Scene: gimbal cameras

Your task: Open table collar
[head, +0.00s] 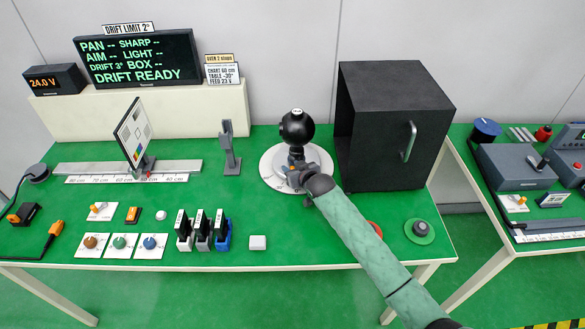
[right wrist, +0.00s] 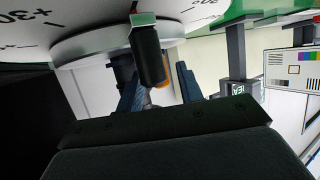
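The round white table (head: 272,168) with its degree scale lies flat on the green bench and carries a black ball-shaped camera head (head: 297,127). My right gripper (head: 297,176) is low at the front of this table, just below the ball. In the right wrist view its two blue-grey fingers (right wrist: 160,90) stand apart. A dark upright cylinder (right wrist: 147,55) and a small orange part (right wrist: 161,96) show between them; contact cannot be made out. The white table (right wrist: 95,42) appears upside down there. I cannot make out the collar clearly. My left gripper is not in view.
A large black box (head: 385,120) with a handle stands close right of the table. A grey post (head: 230,150) and a chart on a rail (head: 133,133) stand left. Knobs, switches and upright cards line the front left. A red button (head: 375,229) lies beside my right forearm.

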